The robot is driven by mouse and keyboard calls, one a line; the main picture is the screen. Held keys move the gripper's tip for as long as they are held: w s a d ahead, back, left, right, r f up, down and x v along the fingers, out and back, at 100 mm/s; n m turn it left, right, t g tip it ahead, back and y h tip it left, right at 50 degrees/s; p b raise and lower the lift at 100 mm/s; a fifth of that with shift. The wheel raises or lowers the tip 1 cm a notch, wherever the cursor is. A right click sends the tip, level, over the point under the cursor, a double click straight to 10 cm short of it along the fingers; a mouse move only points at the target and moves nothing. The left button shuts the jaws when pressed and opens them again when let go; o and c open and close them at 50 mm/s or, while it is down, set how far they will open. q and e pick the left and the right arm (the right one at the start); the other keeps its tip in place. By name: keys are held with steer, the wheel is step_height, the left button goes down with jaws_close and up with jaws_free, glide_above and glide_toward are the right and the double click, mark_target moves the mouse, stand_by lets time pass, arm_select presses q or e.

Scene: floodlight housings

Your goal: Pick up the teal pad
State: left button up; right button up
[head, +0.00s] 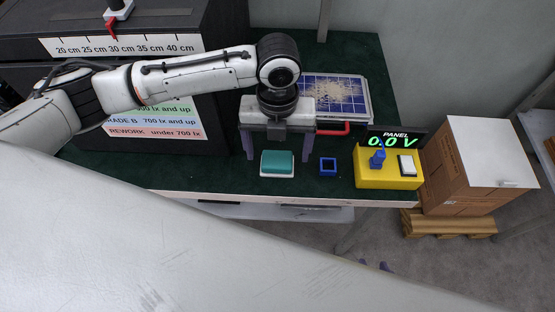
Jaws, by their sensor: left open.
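The teal pad (278,162) lies on a small white tray (277,176) near the front edge of the dark green bench. My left gripper (279,158) is over the pad. Its two purple fingers are spread wide to the left and right of the pad, and nothing is held between them. I cannot tell how high the fingertips are above the bench. Two small purple tips of my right gripper (375,265) show low in the picture, beyond the bench front. The rest of it is hidden behind a large white part of me.
A small blue square frame (328,167) and a yellow box (375,176) reading 0.0 V stand right of the pad. A dusty blue panel (335,95) and a red handle (337,131) are behind. A dark housing with labels (150,119) stands left; a carton (470,168) is right.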

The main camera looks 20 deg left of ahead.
mark_target(277, 159)
arm_select(q)
steer(key=f, duration=0.5)
steer(key=shift+w+a, duration=0.15)
steer(key=shift+w, duration=0.1)
steer(key=shift+r, duration=0.1)
steer(key=c, duration=1.1)
steer(key=shift+r, duration=5.05)
steer(key=shift+c, duration=0.2)
